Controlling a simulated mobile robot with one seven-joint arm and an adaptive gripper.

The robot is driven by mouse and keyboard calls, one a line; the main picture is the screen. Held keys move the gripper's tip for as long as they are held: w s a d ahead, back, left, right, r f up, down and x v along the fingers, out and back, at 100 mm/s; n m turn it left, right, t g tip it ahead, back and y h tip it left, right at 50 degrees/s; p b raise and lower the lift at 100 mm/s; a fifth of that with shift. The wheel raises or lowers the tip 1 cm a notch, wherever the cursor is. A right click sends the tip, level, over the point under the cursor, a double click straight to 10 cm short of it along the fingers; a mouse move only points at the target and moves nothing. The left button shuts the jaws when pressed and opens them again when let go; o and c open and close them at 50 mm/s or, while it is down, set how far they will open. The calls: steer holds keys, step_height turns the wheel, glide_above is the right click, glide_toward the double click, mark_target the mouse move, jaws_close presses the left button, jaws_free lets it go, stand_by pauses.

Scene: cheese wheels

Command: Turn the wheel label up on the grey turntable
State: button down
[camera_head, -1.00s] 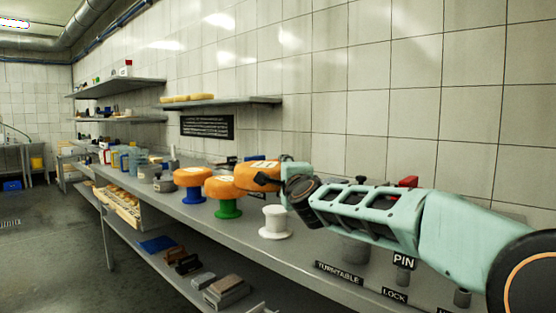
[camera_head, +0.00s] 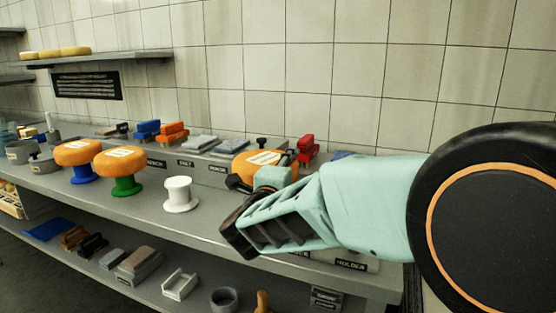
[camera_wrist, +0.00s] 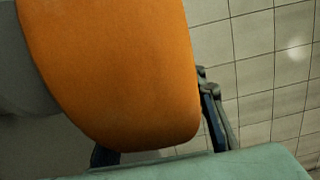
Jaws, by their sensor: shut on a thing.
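An orange cheese wheel (camera_head: 245,162) is held in my gripper (camera_head: 266,174) above the bench, right of the empty white stand. A pale label (camera_head: 266,157) shows on its upward face in the head view. In the wrist view the held wheel (camera_wrist: 115,70) fills much of the picture, and no label shows on the side seen there. My gripper's dark fingers (camera_wrist: 160,122) are shut on the wheel's edge. The grey turntable cannot be made out now; my arm covers that part of the bench. Whether the wheel touches anything below is hidden.
Two labelled orange wheels sit on a blue stand (camera_head: 84,174) and a green stand (camera_head: 126,186). The white stand (camera_head: 180,196) is empty. Blue, orange, grey and red blocks line the bench back. A lower shelf (camera_head: 200,278) holds loose parts.

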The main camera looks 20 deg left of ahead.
steer(key=shift+d+f+b, duration=0.1)
steer(key=shift+f+b, duration=1.1)
steer(key=shift+f, duration=0.75)
steer(key=shift+f+b, duration=0.3)
steer(key=shift+b, duration=0.05)
steer(key=c, duration=1.5)
jaws_free()
steer(key=o, duration=0.4)
steer(key=shift+c, duration=0.2)
